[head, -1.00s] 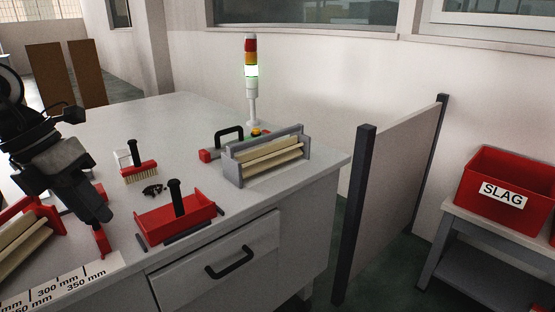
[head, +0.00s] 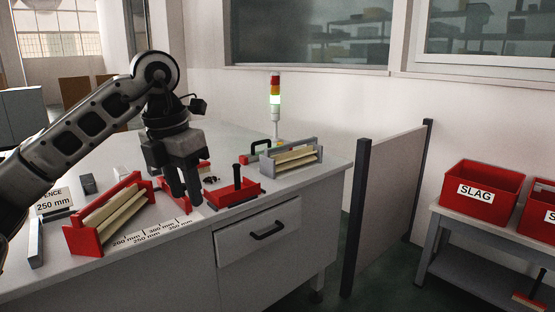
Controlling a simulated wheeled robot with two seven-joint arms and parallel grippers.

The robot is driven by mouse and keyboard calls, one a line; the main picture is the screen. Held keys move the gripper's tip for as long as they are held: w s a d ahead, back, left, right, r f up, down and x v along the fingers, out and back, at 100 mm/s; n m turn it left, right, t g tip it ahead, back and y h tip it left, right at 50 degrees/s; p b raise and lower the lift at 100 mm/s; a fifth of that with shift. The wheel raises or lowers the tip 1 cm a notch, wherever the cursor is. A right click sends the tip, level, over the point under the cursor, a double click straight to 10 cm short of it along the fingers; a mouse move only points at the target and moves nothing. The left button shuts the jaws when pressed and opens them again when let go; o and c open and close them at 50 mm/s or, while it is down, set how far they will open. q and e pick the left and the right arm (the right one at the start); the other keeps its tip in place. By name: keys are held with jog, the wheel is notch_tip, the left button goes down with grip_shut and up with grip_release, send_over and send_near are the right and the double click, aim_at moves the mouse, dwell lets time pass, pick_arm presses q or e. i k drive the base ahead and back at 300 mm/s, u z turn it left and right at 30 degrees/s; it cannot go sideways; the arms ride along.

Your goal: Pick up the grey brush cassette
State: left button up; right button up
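The grey brush cassette (head: 268,164) stands near the right rear corner of the grey-white bench, with cream brush strips between its grey end plates. A similar red brush cassette (head: 84,241) with cream strips is at the front left of the bench. My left gripper (head: 184,203) points down over the bench, between the two cassettes and apart from the grey one. Its two dark fingers look spread, with nothing seen between them. It hides part of the bench behind it. My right gripper is not in view.
A red tray (head: 221,198) with a black upright handle lies between my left gripper and the grey cassette. A signal tower (head: 275,105) stands behind that cassette. A partition panel (head: 390,205) stands right of the bench. A red SLAG bin (head: 481,193) sits on a rack farther right.

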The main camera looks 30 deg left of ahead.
aim_at(269, 165)
jog(key=u, duration=0.8)
jog(key=i, duration=0.85)
jog(key=u, duration=0.45)
jog(key=i, duration=0.95)
jog(key=z, duration=1.2)
jog(key=i, duration=0.55)
jog(key=z, duration=0.6)
